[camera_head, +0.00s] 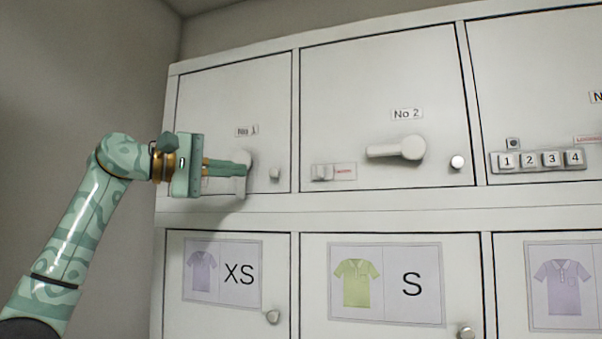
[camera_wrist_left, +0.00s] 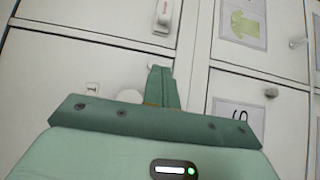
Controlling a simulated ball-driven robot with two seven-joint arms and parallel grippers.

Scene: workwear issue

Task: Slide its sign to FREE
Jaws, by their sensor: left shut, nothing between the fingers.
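My left gripper (camera_head: 245,168) is shut and empty in front of the No 1 door (camera_head: 235,95). Its fingers overlap the white round handle hub (camera_head: 241,156), with a white lever part below; I cannot tell whether they touch. In the left wrist view the shut fingers (camera_wrist_left: 160,85) are beside the pale hub (camera_wrist_left: 128,96). Any sign on the No 1 door is mostly hidden behind my gripper. The No 2 door has a sign slider (camera_head: 322,172) at the left of its plate, with red lettering uncovered to the right. The slider plate also shows in the wrist view (camera_wrist_left: 165,15). My right gripper is not in view.
The No 2 door carries a lever handle (camera_head: 398,149) pointing left and a round knob (camera_head: 457,162). A small knob (camera_head: 274,174) sits on the No 1 door. A keypad (camera_head: 538,160) is farther right. Shirt posters mark the lower doors. Free space lies left of the cabinet.

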